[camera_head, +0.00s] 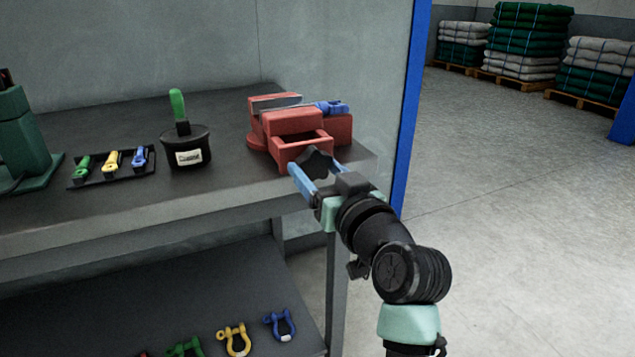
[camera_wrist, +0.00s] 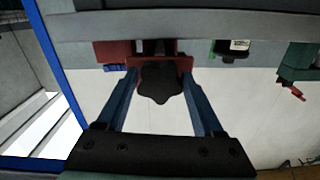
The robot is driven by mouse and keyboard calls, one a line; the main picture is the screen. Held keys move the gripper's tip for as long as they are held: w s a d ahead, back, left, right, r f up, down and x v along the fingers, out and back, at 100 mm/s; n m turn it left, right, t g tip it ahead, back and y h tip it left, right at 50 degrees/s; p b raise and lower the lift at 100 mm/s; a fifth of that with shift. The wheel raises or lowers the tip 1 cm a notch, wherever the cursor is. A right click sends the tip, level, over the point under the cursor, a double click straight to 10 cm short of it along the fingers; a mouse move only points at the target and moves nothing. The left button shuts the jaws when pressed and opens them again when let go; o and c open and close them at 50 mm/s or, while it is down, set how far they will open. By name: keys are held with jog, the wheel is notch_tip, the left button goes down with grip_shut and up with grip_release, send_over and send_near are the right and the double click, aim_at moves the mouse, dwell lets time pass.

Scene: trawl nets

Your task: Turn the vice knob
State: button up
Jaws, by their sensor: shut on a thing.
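The red vice (camera_head: 300,128) stands at the right end of the grey bench. Its black lobed knob (camera_head: 317,162) is on the front face, towards me. My gripper (camera_head: 314,169) reaches in from the lower right, its blue fingers on either side of the knob and shut on it. In the wrist view the knob (camera_wrist: 158,84) sits between the two fingers of my gripper (camera_wrist: 160,78), in front of the red vice body (camera_wrist: 114,52).
A black pot (camera_head: 187,150) with a green-handled brush stands left of the vice. More shackles lie on the lower shelf (camera_head: 215,305).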

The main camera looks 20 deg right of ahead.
jog(key=n+b, duration=0.3)
jog(key=n, duration=0.2)
jog(key=shift+d+n, duration=0.15)
jog(key=shift+n, duration=0.15)
jog(key=n+b, duration=0.2)
jog(key=n, duration=0.2)
jog(key=shift+d+r+n+b, duration=0.1)
jog(key=shift+n+b, duration=0.2)
jog(key=shift+b, duration=0.1)
jog(key=n+b, duration=0.2)
jog(key=n, duration=0.3)
jog(key=shift+d+r+b, duration=0.1)
jog(key=shift+b, duration=0.3)
jog(key=shift+r+n+b, duration=0.15)
jog(key=shift+n+b, duration=0.4)
jog(key=shift+n, duration=0.8)
jog(key=shift+r+n+b, duration=0.1)
jog(key=shift+n+b, duration=0.4)
jog(key=shift+n, duration=0.85)
jog(key=o, duration=1.4)
jog(key=shift+f, duration=0.1)
